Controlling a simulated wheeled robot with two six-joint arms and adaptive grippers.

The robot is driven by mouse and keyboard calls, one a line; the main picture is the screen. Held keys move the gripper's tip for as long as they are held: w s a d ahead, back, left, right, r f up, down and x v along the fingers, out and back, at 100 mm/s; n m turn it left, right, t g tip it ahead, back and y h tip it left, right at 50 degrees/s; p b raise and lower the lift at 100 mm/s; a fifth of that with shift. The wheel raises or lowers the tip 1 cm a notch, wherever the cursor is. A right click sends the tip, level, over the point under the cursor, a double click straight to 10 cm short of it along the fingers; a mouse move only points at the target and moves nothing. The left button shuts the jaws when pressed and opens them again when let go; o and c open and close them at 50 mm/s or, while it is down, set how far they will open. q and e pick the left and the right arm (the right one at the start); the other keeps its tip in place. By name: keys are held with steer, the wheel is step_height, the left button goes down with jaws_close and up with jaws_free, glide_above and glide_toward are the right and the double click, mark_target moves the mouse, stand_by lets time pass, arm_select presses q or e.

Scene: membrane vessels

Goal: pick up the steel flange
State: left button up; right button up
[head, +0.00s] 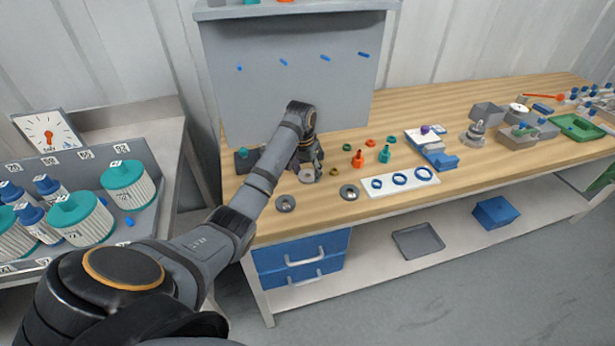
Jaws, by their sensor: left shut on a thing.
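My left gripper (311,176) points down at the front left part of the wooden bench. It is shut on a grey steel flange (306,177), which shows partly under the fingers. I cannot tell whether this flange touches the bench top. Two more grey ring-shaped flanges lie flat near the front edge: one (286,203) to the left and one (349,192) to the right of the gripper. My right gripper is not in view.
A white board with blue rings (401,191) lies to the right. Small orange and teal fittings (358,158) stand behind it. A grey panel (285,95) rises behind the gripper. A side table at left holds teal-capped vessels (128,184).

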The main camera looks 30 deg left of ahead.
arm_select(q)
steer(key=shift+r, duration=0.15)
steer(key=shift+r, duration=0.3)
step_height(320, 180, up, 2)
steer(key=shift+w+r, duration=0.1)
steer(key=shift+r, duration=0.1)
steer(key=d+r, duration=0.3)
steer(key=shift+w+r+b, duration=0.1)
steer(key=shift+r+b, duration=0.05)
steer(key=shift+b, duration=0.15)
steer(key=d+r+p, duration=1)
steer(key=d+p, duration=0.1)
steer(key=p, duration=0.2)
steer(key=shift+w+r, duration=0.25)
steer(key=shift+w, duration=0.15)
